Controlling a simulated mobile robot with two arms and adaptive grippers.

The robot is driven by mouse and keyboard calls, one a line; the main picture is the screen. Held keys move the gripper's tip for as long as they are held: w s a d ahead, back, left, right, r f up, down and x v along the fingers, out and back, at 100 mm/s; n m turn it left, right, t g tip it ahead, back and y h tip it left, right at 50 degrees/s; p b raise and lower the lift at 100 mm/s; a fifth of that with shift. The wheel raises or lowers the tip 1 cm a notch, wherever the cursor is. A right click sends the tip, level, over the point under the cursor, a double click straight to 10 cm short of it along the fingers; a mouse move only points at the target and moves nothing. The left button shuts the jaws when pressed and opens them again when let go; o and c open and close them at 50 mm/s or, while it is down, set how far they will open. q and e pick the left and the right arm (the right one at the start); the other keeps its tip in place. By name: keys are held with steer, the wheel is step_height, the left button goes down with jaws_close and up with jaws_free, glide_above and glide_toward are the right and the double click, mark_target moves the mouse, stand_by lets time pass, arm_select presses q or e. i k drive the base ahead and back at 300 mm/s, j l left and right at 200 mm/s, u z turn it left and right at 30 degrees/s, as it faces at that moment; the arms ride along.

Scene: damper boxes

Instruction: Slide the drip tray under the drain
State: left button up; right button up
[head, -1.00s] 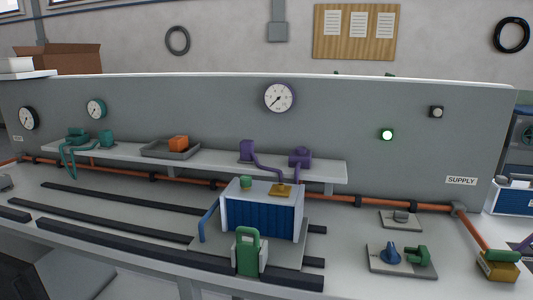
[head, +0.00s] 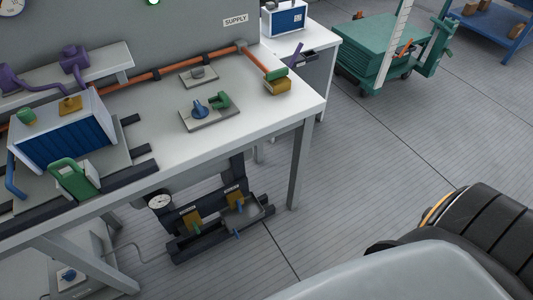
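No part is plainly labelled as the drip tray or the drain, so I cannot tell for certain which they are. A shallow grey tray-like part (head: 243,215) sits at the right end of a low black rack (head: 182,248) on the floor under the workbench. The rack carries yellow blocks and small blue levers. On the bench, a blue and white box (head: 66,143) has a blue bent pipe (head: 14,177) at its left side and a green handle-shaped clamp (head: 73,179) in front. Neither gripper is in view.
The bench (head: 285,106) has a leg (head: 299,165) right of the rack. A round gauge (head: 159,201) stands at the rack's left. A green cart (head: 382,50) and a blue table (head: 497,25) stand farther back. The grey floor (head: 370,140) between is clear.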

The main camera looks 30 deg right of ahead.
mark_target(252, 211)
steer(key=z, duration=0.7)
